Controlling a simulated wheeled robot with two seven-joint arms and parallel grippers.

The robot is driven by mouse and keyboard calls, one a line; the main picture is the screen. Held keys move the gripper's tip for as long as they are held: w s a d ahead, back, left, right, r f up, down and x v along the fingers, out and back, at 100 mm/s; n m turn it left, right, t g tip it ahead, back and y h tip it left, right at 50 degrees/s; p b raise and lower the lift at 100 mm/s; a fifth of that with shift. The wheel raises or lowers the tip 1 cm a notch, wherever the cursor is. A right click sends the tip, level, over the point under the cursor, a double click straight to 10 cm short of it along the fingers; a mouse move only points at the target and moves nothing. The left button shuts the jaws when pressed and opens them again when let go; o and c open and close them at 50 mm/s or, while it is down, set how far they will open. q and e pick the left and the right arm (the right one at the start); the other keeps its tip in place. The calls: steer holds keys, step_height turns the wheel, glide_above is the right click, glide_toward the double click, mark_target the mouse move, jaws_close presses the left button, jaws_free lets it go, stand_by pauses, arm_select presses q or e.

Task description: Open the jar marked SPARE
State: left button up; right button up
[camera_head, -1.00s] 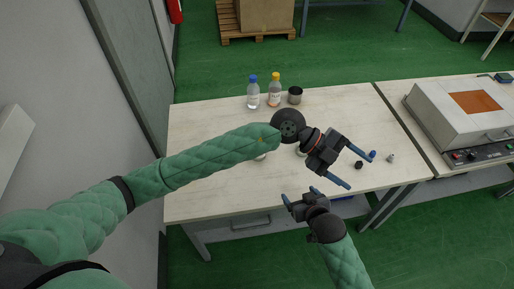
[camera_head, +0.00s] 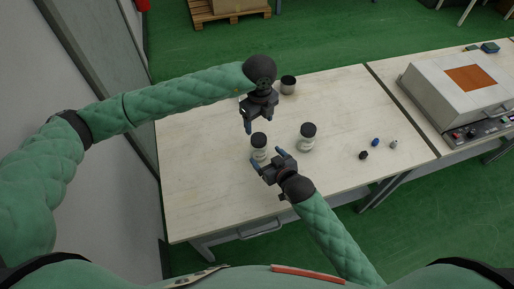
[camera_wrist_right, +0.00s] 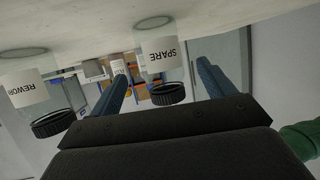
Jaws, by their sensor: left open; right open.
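My left gripper (camera_head: 258,122) is open and empty, fingers pointing down, above and behind the SPARE jar.
Small black (camera_head: 363,155), blue (camera_head: 375,142) and grey (camera_head: 393,144) pieces lie at the right. A boxy device (camera_head: 460,88) sits on the adjoining table. The table's left part (camera_head: 200,180) is clear.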

mark_target(263, 153)
arm_select(q)
steer(key=shift+w+a+f, duration=0.1)
steer(key=shift+w+a, duration=0.05)
arm_select(e)
steer(key=x, duration=0.4)
steer(key=shift+x, duration=1.05)
steer(key=shift+c, duration=0.2)
